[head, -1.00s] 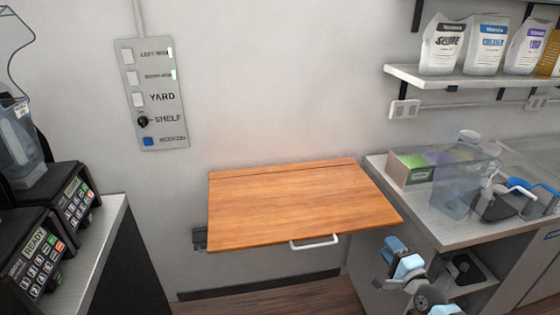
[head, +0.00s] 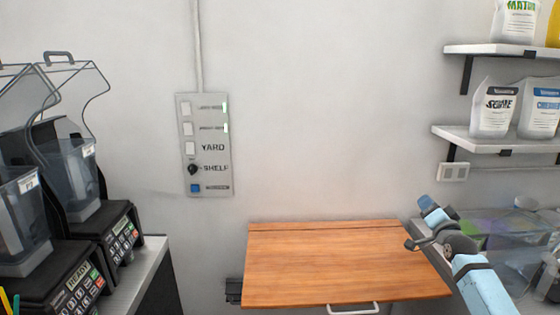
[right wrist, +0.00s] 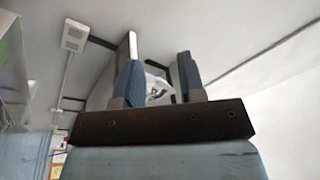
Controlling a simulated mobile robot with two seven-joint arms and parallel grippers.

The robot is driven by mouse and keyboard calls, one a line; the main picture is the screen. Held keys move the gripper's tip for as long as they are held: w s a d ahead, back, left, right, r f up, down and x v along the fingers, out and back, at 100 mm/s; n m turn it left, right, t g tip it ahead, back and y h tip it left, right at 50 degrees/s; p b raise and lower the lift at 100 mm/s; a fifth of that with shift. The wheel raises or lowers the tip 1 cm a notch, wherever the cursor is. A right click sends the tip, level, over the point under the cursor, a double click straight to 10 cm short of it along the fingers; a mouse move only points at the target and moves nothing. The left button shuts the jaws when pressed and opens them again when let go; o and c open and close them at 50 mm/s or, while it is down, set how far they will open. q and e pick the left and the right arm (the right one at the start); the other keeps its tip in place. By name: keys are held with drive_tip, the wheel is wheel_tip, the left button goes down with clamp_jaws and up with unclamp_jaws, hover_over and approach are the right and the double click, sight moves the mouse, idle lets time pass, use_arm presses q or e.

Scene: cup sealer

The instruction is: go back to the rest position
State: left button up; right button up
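My right gripper (head: 424,226) shows at the right of the head view, raised in front of the right end of the wooden fold-down shelf. My light blue right arm comes up from the bottom right behind it. In the right wrist view, the two blue fingers of the right gripper (right wrist: 159,75) stand apart with nothing held between them. My left gripper is in neither view.
The wooden shelf (head: 340,262) is bare. Blender machines (head: 75,215) stand on the left counter. A switch panel (head: 204,145) is on the wall. At right are wall shelves (head: 490,132) with bags and a cluttered counter partly hidden by my arm. The middle wall area is clear.

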drive_tip(key=s+a+f+n+g, duration=0.2)
drive_tip(key=s+a+f+n, duration=0.15)
drive_tip(key=f, duration=0.35)
drive_tip(key=s+a+f+n+g, duration=0.1)
drive_tip(key=s+a+f+n, duration=0.1)
drive_tip(key=s+f+n, duration=0.45)
drive_tip(key=s+a+f+n+g, duration=0.2)
drive_tip(key=s+f, duration=0.1)
drive_tip(key=f, duration=0.6)
drive_tip(key=s+a+f+g, duration=0.1)
drive_tip(key=s+a+f, duration=0.3)
drive_tip(key=s, duration=0.8)
drive_tip(key=s+a+f+g+y, duration=0.1)
drive_tip(key=s+a+f, duration=0.3)
drive_tip(key=s, duration=0.8)
drive_tip(key=s+a+f+m+g+y, duration=0.1)
drive_tip(key=s+a+f, duration=0.4)
drive_tip(key=s, duration=0.7)
drive_tip(key=shift+s+a+g, duration=0.15)
drive_tip(key=shift+a+g, duration=0.45)
drive_tip(key=shift+a, duration=0.25)
